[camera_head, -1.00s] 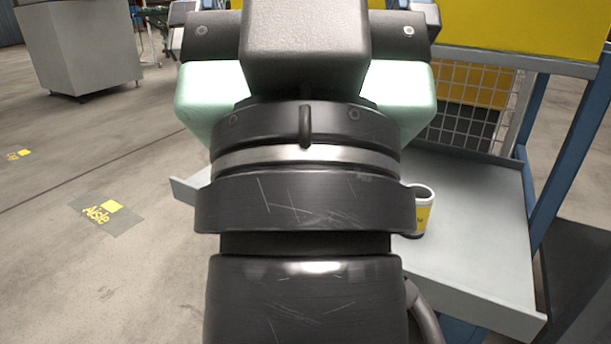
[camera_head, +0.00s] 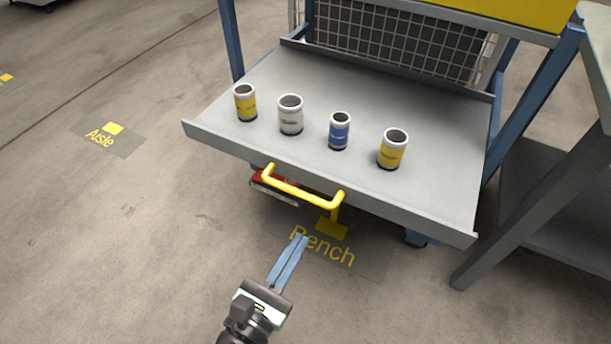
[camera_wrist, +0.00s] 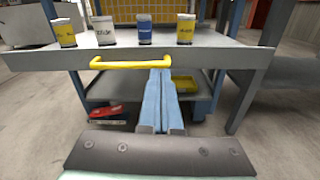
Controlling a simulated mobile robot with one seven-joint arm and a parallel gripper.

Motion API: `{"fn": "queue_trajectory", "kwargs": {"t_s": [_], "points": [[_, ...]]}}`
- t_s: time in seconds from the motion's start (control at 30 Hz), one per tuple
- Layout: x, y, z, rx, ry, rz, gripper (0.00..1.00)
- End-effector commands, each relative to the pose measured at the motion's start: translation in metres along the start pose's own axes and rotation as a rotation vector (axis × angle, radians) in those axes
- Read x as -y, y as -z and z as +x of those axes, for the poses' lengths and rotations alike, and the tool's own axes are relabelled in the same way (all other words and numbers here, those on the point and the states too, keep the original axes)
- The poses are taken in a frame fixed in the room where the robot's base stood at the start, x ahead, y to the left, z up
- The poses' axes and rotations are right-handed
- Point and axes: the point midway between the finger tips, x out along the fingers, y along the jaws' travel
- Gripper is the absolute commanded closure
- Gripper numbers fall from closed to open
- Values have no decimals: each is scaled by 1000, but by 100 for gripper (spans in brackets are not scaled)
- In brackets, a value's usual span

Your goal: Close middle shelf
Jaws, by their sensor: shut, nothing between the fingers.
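The middle shelf (camera_head: 330,75) is a grey tray pulled out from a blue-framed rack, with a yellow bar handle (camera_head: 302,194) on its front edge. Several cans stand on it in a row: a yellow one (camera_head: 245,106), a white one (camera_head: 290,116), a blue one (camera_head: 339,133) and another yellow one (camera_head: 392,152). My gripper (camera_head: 300,240) is shut and empty, in front of and below the handle in the head view. In the wrist view its blue fingers (camera_wrist: 161,75) point at the shelf front, their tips near the right end of the handle (camera_wrist: 130,64).
A grey table (camera_head: 545,190) stands close on the right. The rack's blue post (camera_head: 535,95) rises beside it. Open floor lies to the left.

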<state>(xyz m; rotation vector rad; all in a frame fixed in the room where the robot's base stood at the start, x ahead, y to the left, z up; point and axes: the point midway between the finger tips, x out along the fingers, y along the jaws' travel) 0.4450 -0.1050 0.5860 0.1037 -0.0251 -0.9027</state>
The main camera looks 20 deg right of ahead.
Motion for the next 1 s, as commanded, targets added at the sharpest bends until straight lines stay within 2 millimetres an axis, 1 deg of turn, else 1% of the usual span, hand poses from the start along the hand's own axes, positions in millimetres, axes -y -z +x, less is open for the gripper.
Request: {"fn": "queue_trajectory", "kwargs": {"t_s": [0.03,0.1,0.17,0.23,0.37,0.5,0.7,0.83,1.0], "points": [[4,0,-4,9,3,-59,100],[7,2,-5,20,6,-100,100],[7,3,-1,23,7,-109,100],[7,4,6,24,9,-107,100],[8,4,30,25,10,-102,100],[7,4,61,25,9,-99,100],[8,2,102,25,9,-99,100],[7,1,120,24,6,-100,100],[7,0,132,22,5,-101,100]]}}
